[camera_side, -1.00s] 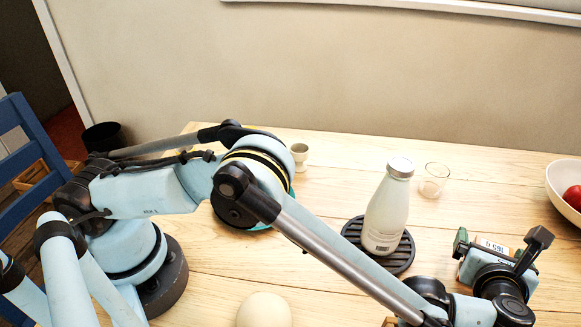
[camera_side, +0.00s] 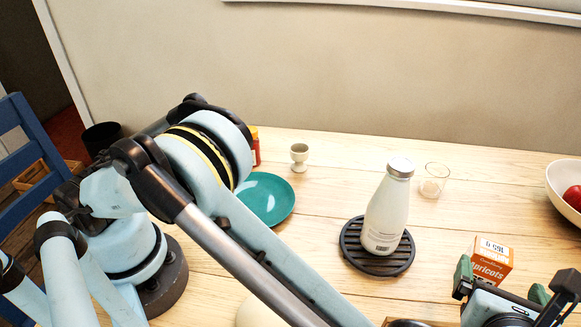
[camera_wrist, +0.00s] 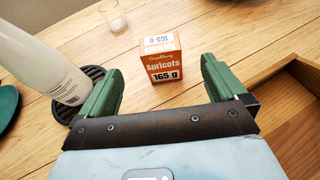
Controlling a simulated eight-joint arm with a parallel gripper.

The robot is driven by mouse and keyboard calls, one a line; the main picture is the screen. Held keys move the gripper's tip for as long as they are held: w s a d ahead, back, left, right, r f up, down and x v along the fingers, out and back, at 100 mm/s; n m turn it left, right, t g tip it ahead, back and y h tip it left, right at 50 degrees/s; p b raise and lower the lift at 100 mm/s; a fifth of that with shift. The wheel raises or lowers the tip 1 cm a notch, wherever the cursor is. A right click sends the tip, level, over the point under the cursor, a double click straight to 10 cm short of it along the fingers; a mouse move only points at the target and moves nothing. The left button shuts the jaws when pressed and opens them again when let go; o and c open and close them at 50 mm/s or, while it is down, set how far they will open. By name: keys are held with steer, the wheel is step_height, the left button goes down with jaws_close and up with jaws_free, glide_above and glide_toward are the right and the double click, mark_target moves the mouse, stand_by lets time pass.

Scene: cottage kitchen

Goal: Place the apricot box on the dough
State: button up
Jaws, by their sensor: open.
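The orange apricot box (camera_side: 490,265) stands upright on the table at the right in the side view, its white top panel reading 165 g. It also shows in the wrist view (camera_wrist: 162,60), ahead of the jaws and roughly between the two green fingers. My gripper (camera_side: 502,281) is open and empty, its fingers on the near side of the box. They appear apart from it in the wrist view (camera_wrist: 160,78). The pale, rounded dough (camera_side: 250,314) sits at the bottom edge of the side view, mostly hidden behind my arm; it is not in the wrist view.
A white bottle (camera_side: 387,212) stands on a black slatted trivet (camera_side: 352,246) left of the box. A clear glass (camera_side: 434,180), an egg cup (camera_side: 299,157), a teal plate (camera_side: 268,198) and a fruit bowl (camera_side: 560,182) stand farther back. A wooden tray (camera_wrist: 290,110) lies right of my gripper.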

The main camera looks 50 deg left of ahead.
mark_target(491, 249)
steer(key=shift+s+r, duration=0.1)
steer(key=shift+s, duration=0.1)
steer(key=shift+w, duration=0.1)
steer(key=x, duration=1.2)
stand_by(0.3)
steer(key=c, duration=1.3)
